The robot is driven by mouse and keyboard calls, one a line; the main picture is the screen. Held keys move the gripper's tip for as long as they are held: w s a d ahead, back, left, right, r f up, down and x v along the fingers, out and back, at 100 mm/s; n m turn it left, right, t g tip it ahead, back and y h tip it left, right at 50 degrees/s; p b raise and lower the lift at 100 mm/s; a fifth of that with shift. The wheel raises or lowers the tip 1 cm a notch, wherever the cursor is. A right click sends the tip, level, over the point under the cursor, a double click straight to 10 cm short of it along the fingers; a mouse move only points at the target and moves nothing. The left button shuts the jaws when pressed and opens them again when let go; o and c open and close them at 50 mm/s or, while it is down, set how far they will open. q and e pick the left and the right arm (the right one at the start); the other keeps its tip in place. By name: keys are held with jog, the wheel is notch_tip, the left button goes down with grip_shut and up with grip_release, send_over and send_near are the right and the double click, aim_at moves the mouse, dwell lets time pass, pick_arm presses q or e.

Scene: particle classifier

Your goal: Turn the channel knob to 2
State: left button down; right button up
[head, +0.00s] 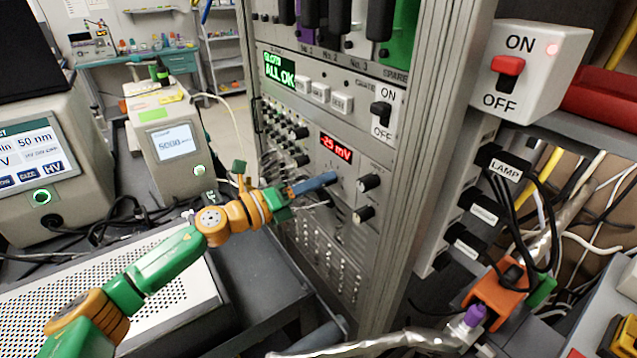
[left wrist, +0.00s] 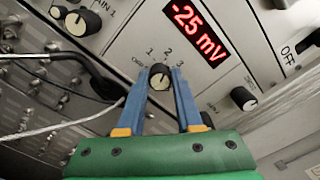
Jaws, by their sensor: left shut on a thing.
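The channel knob (left wrist: 160,77) is a small round black knob with a pale face, on the panel below the red "-25 mV" display (left wrist: 195,32). The numbers 1, 2 and 3 are printed in an arc above it. My left gripper (left wrist: 161,72) has its two blue fingers on either side of the knob, shut on it. I cannot tell for sure which number the knob's mark points at. In the head view my left gripper (head: 325,181) reaches the rack panel from the left and hides the knob. My right gripper is not in view.
Two other black knobs (head: 369,183) (head: 363,214) sit right of the gripper on the rack. Cables and connectors (head: 292,148) crowd the panel left of it. A box with a red ON/OFF switch (head: 508,72) stands at right. A perforated metal case (head: 170,290) lies under my left arm.

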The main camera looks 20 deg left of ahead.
pick_arm(q)
jog(key=shift+r, duration=0.1)
jog(key=c, duration=0.6)
grip_release()
jog(key=shift+w, duration=0.1)
jog(key=b+v, duration=0.4)
jog(key=v, duration=0.3)
